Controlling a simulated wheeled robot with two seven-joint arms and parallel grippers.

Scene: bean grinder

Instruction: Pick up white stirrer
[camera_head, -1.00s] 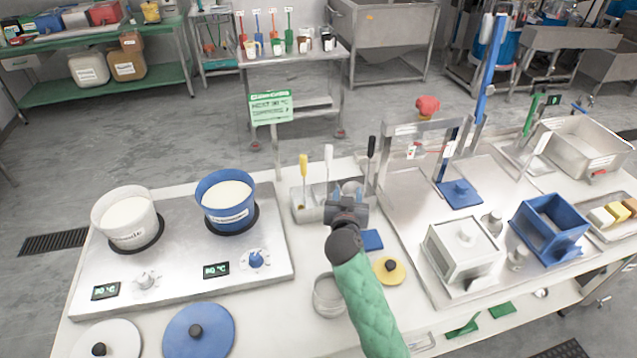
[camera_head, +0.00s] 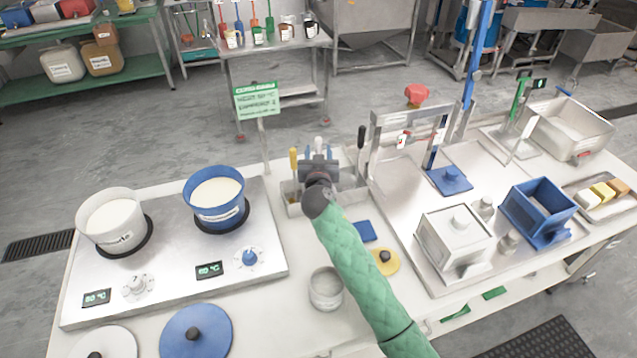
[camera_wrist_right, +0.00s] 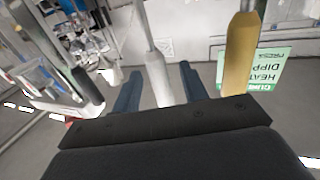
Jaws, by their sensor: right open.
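The white stirrer stands upright in the metal holder (camera_head: 292,208); only its white top (camera_head: 318,143) shows above my right gripper in the head view. In the right wrist view the white stirrer (camera_wrist_right: 156,80) lies between the two blue fingers of my right gripper (camera_wrist_right: 158,88). The fingers are open, with a gap visible on each side of the handle. In the head view my right gripper (camera_head: 318,155) covers most of the stirrer and part of the holder. My left gripper is not in view.
A yellow stirrer (camera_head: 293,160) stands close on the left and a black stirrer (camera_head: 361,138) on the right. A green sign (camera_head: 257,98) rises behind. The blue pot (camera_head: 214,200) and white pot (camera_head: 112,222) sit on the hotplate to the left.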

